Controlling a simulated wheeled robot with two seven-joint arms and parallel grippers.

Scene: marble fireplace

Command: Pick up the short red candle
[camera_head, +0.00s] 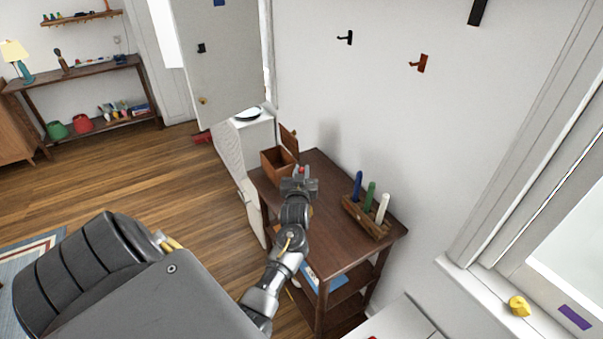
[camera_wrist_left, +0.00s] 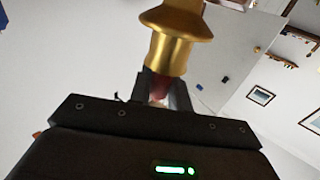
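My left gripper (camera_head: 300,184) is over the brown side table (camera_head: 335,225), near its back left corner. A small red bit of the short red candle (camera_head: 302,170) shows at its fingertips. In the left wrist view, the red candle (camera_wrist_left: 160,88) sits between the two fingers of the left gripper (camera_wrist_left: 162,92), which look closed on it. A brass holder (camera_wrist_left: 178,45) is right beyond the fingers, against the red part. Most of the candle is hidden by the fingers and holder. My right gripper is not in view.
A wooden rack (camera_head: 366,222) with blue, green and white candles stands to the right of the gripper. An open wooden box (camera_head: 279,162) is at the table's back left. The table's front middle is clear. A window sill (camera_head: 490,300) is at the right.

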